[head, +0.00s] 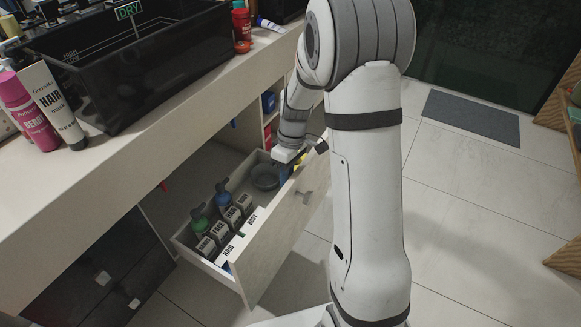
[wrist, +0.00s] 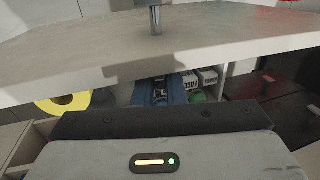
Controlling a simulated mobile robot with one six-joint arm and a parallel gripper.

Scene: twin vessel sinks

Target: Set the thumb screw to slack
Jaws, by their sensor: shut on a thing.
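I cannot make out the thumb screw in either view. My gripper (head: 292,157) is low beside the counter, over the far end of the open drawer (head: 283,231). In the wrist view its pale housing and dark front bar fill the bottom, and the fingertips are hidden. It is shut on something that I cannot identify. A yellow ring-shaped thing (wrist: 62,103) shows left of the housing. A dark round dish (head: 265,177) lies in the drawer just below my gripper.
The drawer also holds pump bottles (head: 222,193) and labelled boxes (head: 230,248). The counter (head: 155,125) overhangs it and carries a black basin (head: 150,75) marked DRY. Open tiled floor (head: 465,220) lies to the right.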

